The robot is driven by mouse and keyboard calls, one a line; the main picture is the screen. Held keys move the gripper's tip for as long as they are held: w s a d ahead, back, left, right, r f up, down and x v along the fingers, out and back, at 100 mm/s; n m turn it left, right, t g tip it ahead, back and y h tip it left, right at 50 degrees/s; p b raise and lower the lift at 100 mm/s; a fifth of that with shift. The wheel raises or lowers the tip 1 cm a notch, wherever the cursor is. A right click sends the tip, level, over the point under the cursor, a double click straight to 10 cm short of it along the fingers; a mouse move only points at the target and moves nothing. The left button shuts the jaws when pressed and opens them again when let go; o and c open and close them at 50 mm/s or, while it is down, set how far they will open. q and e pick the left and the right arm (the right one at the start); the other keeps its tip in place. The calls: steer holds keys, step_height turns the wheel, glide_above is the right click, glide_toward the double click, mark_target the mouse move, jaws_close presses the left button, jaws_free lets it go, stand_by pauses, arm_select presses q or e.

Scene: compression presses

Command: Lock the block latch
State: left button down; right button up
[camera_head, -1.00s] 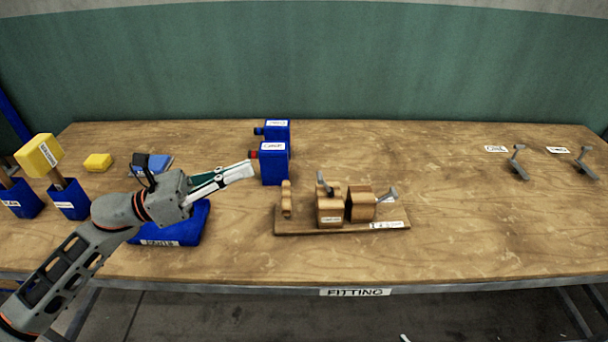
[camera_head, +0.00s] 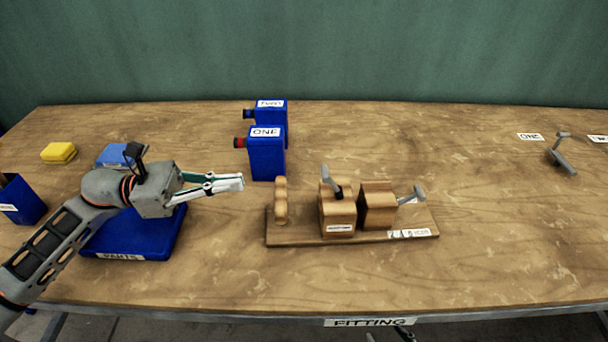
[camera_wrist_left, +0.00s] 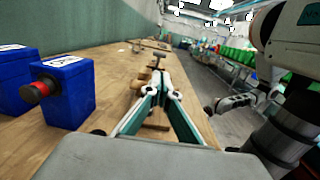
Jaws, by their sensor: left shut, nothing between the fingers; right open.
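The wooden block latch stands on a wooden base (camera_head: 300,240) near the middle of the table. A small rounded upright post (camera_head: 280,200) is at its left end. A middle block (camera_head: 338,213) carries an upright grey lever (camera_head: 327,177). A right block (camera_head: 377,205) has a grey lever (camera_head: 413,195) slanting right. A narrow gap shows between the blocks. My left gripper (camera_head: 240,183) is shut and empty, left of the post and apart from it. In the left wrist view its fingers (camera_wrist_left: 160,90) partly hide the fixture. My right gripper (camera_wrist_left: 230,103) is open, off the table's edge.
Two blue boxes (camera_head: 265,160) (camera_head: 272,108) with side knobs stand behind the left gripper. A blue tray (camera_head: 130,240) lies under my left arm. A yellow block (camera_head: 58,152) is far left. A grey lever piece (camera_head: 562,158) lies far right. Table front is clear.

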arm_select(q)
steer(key=p, duration=0.4)
glide_toward(332, 183)
steer(key=d+r, duration=0.3)
steer(key=d, duration=0.1)
steer(key=shift+w+d+f, duration=0.35)
steer(key=shift+d, duration=0.05)
